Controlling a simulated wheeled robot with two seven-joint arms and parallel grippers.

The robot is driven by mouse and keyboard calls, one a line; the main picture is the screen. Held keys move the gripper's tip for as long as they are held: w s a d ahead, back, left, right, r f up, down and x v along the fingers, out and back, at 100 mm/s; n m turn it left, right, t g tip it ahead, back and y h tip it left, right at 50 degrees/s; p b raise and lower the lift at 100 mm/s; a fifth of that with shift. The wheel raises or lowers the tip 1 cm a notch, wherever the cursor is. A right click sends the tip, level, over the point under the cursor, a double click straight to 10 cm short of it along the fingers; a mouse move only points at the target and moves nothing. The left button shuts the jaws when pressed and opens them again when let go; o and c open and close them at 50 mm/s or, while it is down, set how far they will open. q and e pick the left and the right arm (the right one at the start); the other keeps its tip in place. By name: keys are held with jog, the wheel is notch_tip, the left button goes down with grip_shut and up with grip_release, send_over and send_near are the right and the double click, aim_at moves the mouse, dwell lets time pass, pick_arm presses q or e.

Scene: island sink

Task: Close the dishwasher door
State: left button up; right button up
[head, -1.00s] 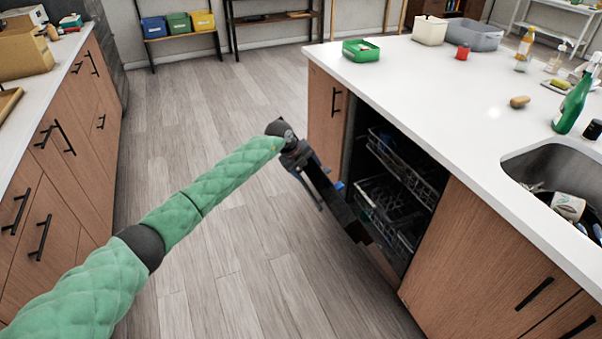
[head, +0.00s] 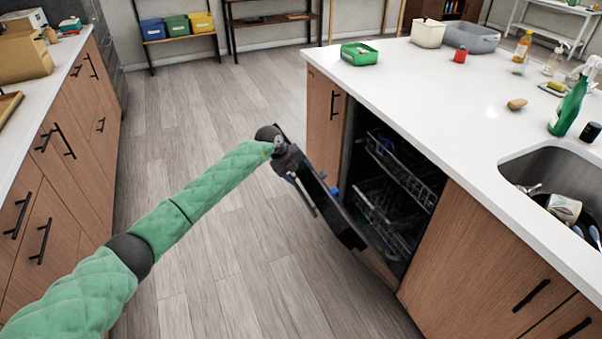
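The dishwasher (head: 392,190) is built into the island, with its wire racks visible inside. Its door (head: 345,228) is dark and tilted outward, partly open, with its top edge leaning away from the island. My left gripper (head: 312,195) is at the outer side of the door near its upper edge, seemingly against it. The arm hides part of the door, and I cannot make out whether the fingers are open or shut. My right gripper is not in view.
The island counter (head: 430,90) holds a green bin (head: 360,54), a potato (head: 517,104), a green spray bottle (head: 570,105) and a sink (head: 560,180) with dishes. Wooden cabinets (head: 60,165) line the left side. The floor (head: 205,120) between is clear.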

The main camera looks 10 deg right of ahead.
pick_arm(q)
jog(key=p+v, duration=0.4)
jog(key=v, duration=0.3)
jog(key=shift+r, duration=0.15)
dwell(0.6)
dwell(0.3)
